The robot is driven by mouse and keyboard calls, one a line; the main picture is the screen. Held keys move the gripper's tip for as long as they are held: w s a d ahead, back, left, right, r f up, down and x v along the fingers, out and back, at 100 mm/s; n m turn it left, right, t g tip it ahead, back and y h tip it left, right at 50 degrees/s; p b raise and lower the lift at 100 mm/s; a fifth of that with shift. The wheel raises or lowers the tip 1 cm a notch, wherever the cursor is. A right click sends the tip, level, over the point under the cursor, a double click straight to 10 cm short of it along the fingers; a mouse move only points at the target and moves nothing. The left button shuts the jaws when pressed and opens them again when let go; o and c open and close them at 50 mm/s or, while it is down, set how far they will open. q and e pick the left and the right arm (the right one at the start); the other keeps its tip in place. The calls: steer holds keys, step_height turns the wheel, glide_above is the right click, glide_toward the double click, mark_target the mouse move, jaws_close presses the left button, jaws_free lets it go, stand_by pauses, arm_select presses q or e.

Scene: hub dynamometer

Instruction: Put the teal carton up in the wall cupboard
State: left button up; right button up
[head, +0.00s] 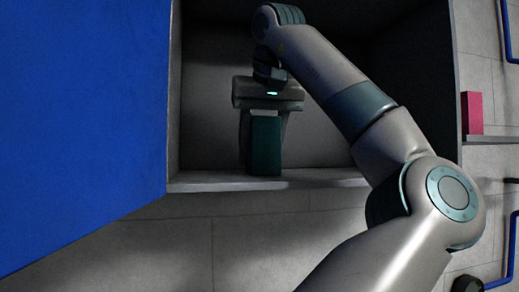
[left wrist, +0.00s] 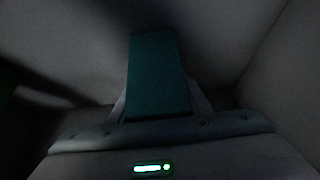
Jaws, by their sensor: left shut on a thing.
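The teal carton (head: 265,147) is upright inside the wall cupboard (head: 325,180), low down near the cupboard floor. I cannot tell whether its base touches the floor. My left gripper (head: 264,115) reaches in from above and is shut on the carton, with its fingers at the carton's sides. In the left wrist view the teal carton (left wrist: 158,80) sits between the fingers of my left gripper (left wrist: 160,108). My right gripper is not in view.
A blue door (head: 80,110) stands open at the cupboard's left. The cupboard interior beside the carton looks empty, though my arm hides part of its right side. A pink box (head: 471,112) stands on a small shelf (head: 490,139) at the right. Blue handles show at the right edge.

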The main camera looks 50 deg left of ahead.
arm_select(q)
steer(key=o, duration=0.9)
steer(key=shift+f, duration=0.1)
steer(key=shift+o, duration=1.1)
steer(key=shift+w+a+f, duration=0.1)
steer(key=shift+w+a, duration=0.1)
steer(key=shift+a, duration=0.05)
steer(key=shift+s+d+r, duration=0.1)
steer(key=shift+r, duration=0.25)
steer(key=shift+d+r, duration=0.1)
steer(key=shift+r, duration=0.05)
steer(key=v, duration=1)
steer(key=shift+b, duration=0.35)
steer(key=shift+v, duration=0.75)
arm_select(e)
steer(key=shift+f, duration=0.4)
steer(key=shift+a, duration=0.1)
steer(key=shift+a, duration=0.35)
